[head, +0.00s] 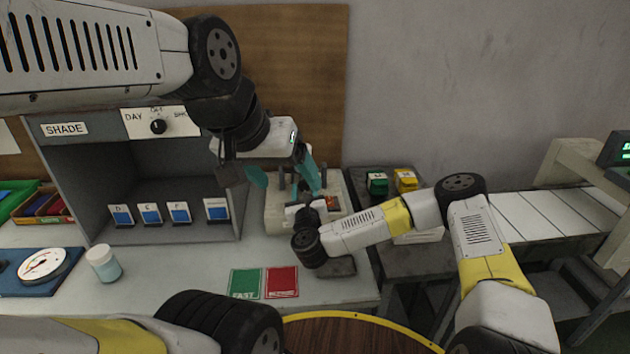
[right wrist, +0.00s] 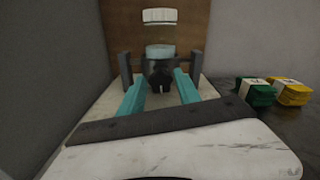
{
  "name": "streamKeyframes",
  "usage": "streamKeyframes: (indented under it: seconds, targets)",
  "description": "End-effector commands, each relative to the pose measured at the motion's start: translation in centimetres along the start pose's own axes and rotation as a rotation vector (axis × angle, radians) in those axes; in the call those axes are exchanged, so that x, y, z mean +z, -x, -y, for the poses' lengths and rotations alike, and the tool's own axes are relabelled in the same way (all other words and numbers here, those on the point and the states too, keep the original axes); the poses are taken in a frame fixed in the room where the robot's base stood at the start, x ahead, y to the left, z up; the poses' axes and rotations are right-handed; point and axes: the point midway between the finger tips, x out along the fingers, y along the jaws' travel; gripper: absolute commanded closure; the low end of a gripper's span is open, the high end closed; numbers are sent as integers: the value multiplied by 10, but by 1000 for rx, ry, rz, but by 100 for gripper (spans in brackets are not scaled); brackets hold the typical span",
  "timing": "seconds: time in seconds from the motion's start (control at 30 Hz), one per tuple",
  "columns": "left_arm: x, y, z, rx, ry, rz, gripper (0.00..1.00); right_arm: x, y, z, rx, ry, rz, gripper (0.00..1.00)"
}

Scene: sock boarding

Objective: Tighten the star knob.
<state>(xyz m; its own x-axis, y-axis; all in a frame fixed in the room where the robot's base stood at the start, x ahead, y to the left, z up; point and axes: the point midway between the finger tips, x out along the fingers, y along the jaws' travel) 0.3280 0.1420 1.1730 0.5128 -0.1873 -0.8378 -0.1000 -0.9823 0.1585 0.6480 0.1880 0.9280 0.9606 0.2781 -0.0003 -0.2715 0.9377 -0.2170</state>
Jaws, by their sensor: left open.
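The star knob (right wrist: 162,78) is a small dark lobed knob on the front of a pale bench device (right wrist: 214,88). In the right wrist view it shows between the far ends of my right gripper's teal fingers (right wrist: 163,82). The fingers stand apart with the knob nearly filling the gap; whether they touch it I cannot tell. In the head view my right wrist covers the knob, and the device (head: 275,215) shows around it. My left gripper (head: 280,182) is open, its teal fingers spread above the device, holding nothing I can see.
A grey SHADE cabinet (head: 75,150) stands left of the device. Green and red cards (head: 263,283) lie at the table's front. Green (head: 376,183) and yellow (head: 405,180) bundles lie to the right.

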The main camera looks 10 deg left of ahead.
Motion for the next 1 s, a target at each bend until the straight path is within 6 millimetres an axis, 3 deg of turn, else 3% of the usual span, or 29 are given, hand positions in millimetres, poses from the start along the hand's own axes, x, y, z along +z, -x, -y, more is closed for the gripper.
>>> streamKeyframes:
  seconds: [0.4, 0.8, 1.0]
  targets:
    - [0, 0, 0, 0, 0, 0, 22, 0, 4, 0, 0, 1, 1, 49]
    - [0, 0, 0, 0, 0, 0, 22, -1, 65, 0, 2, 0, -1, 49]
    - [0, 0, 0, 0, 0, 0, 22, 0, 78, 0, 0, 0, 0, 49]
